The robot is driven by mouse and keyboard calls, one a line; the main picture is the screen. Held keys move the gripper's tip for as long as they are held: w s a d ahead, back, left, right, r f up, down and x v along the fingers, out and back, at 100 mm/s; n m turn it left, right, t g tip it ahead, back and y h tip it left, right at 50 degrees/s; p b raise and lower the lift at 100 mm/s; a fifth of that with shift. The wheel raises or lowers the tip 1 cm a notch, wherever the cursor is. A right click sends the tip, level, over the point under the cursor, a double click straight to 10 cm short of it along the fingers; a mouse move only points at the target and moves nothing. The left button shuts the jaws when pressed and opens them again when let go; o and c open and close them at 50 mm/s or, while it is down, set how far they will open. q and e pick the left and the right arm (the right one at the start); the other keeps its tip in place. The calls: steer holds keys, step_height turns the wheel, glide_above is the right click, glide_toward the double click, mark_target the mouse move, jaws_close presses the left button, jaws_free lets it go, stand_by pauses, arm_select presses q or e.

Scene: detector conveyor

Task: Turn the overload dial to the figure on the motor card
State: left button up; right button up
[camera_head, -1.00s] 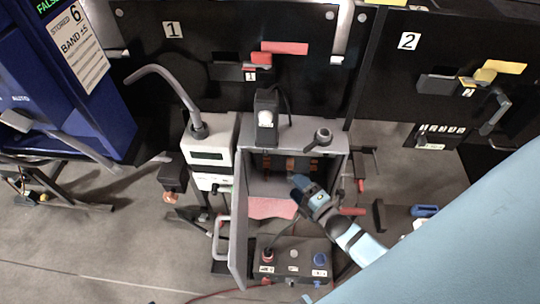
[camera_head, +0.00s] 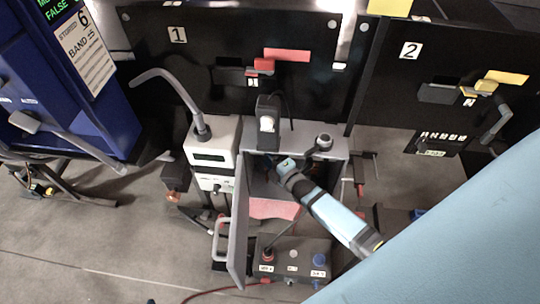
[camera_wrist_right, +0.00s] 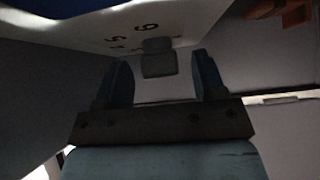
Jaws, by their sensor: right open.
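My right gripper (camera_head: 281,167) reaches into the open grey cabinet (camera_head: 241,225), its fingertips partly lost in shadow. In the right wrist view its two blue fingers (camera_wrist_right: 161,62) stand apart. A small grey dial knob (camera_wrist_right: 158,64) shows between them, on a pale plate (camera_wrist_right: 95,22) with dark figures, a 6 and a 5 among them. The fingers show a gap on both sides of the knob; I cannot tell the depth between them. I cannot make out the dial's setting. No card clearly marked as the motor card can be picked out. My left gripper is out of view.
The cabinet door stands open on the left. A control box (camera_head: 293,259) with buttons sits below it. A white meter unit (camera_head: 211,157) with a bent grey pipe stands to the left. Black panels 1 (camera_head: 230,100) and 2 (camera_head: 385,105) rise behind.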

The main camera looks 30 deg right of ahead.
steer(key=c, duration=0.9)
steer(key=shift+f+m+t+b, duration=0.3)
steer(key=shift+m+b, duration=0.1)
steer(key=shift+b, duration=0.6)
steer(key=shift+w+a+f+m+t+h+b, duration=0.1)
steer(key=shift+m+t+h+b, duration=0.35)
steer(key=shift+m+t+b, duration=1.25)
steer(key=shift+a+m+t+h+b, duration=0.1)
steer(key=shift+m+t+h+b, duration=0.4)
steer(key=shift+m+b, duration=1.35)
steer(key=shift+n+b, duration=0.65)
steer(key=o, duration=0.9)
